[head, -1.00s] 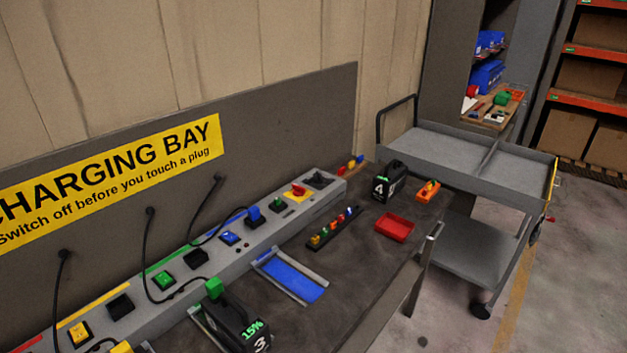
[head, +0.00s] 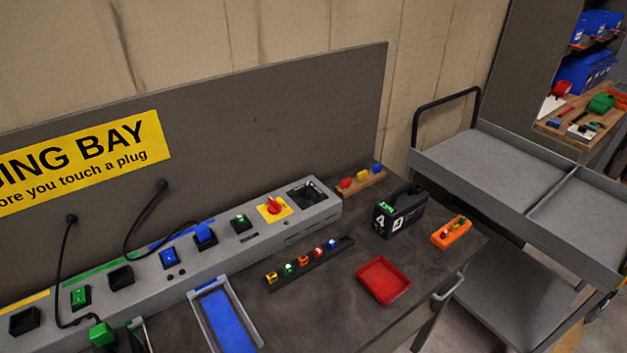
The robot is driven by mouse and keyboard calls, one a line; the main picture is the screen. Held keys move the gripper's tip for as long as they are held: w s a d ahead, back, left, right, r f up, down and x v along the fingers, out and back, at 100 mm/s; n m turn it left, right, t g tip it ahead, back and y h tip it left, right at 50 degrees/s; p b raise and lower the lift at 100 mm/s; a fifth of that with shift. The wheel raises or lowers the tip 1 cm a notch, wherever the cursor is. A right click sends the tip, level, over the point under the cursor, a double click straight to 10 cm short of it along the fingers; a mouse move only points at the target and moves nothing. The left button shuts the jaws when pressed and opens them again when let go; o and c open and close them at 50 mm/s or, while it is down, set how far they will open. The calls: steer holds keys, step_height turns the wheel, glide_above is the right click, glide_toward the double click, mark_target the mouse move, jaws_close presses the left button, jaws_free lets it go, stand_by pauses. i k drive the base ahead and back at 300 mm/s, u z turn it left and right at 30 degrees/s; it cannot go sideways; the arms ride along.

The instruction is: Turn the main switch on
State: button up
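The main switch looks to be the red rotary knob (head: 274,206) on a yellow square plate (head: 265,214). It sits near the right end of the long grey charging console (head: 230,246), on its top face. The knob's on or off position is too small to read. My gripper is not in the head view, and no part of my arm shows near the switch.
Green (head: 240,222) and blue (head: 204,233) fittings sit left of the knob, with black cables farther left. A dark recess (head: 306,193) lies to its right. A black battery (head: 398,212), red tray (head: 383,280) and orange block (head: 451,232) stand on the bench. A grey cart (head: 490,160) adjoins at right.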

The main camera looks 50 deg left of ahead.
mark_target(274, 208)
steer(key=i, duration=0.7)
steer(key=u, duration=2.35)
steer(key=i, duration=0.5)
